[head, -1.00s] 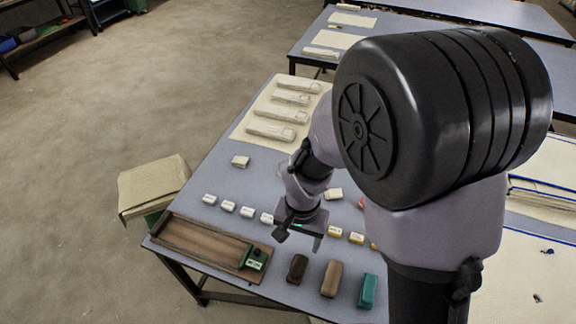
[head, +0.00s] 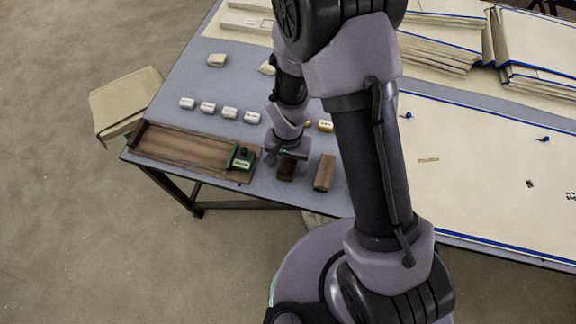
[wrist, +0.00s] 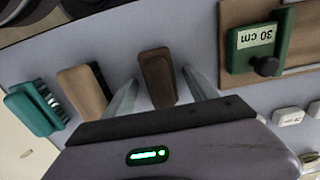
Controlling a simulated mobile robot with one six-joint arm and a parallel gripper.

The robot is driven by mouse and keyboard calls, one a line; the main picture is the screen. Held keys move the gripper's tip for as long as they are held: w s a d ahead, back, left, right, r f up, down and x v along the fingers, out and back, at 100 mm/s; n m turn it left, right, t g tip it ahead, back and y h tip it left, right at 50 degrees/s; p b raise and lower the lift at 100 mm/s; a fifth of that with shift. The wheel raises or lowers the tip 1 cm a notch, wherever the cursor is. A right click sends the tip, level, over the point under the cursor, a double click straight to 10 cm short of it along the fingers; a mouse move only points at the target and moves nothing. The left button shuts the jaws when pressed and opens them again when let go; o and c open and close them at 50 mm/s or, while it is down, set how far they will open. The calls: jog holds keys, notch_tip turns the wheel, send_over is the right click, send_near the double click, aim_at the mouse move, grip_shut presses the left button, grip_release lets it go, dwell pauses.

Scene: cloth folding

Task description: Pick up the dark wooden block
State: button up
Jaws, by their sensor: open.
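The dark wooden block (head: 286,174) lies near the table's front edge, just right of the wooden tray, partly hidden by my gripper in the head view. My gripper (head: 288,160) is over it, pointing down. In the wrist view the block (wrist: 158,82) shows between the two open fingers (wrist: 160,76), one on each side with a gap. The fingers are not closed on it. I cannot tell exactly how far down they reach beside it.
A lighter brown bristled block (head: 324,172) lies close on the right. A teal brush (wrist: 36,108) lies beyond it. On the left is a wooden tray (head: 180,151) with a green "30 cm" stop (wrist: 258,45). Several small white blocks (head: 208,107) stand behind the tray.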

aim_at(288, 160)
jog(key=shift+r, duration=0.15)
jog(key=shift+c, duration=0.7)
grip_shut()
notch_tip(288, 160, up, 10)
jog(key=p, duration=0.4)
jog(key=shift+p, duration=0.35)
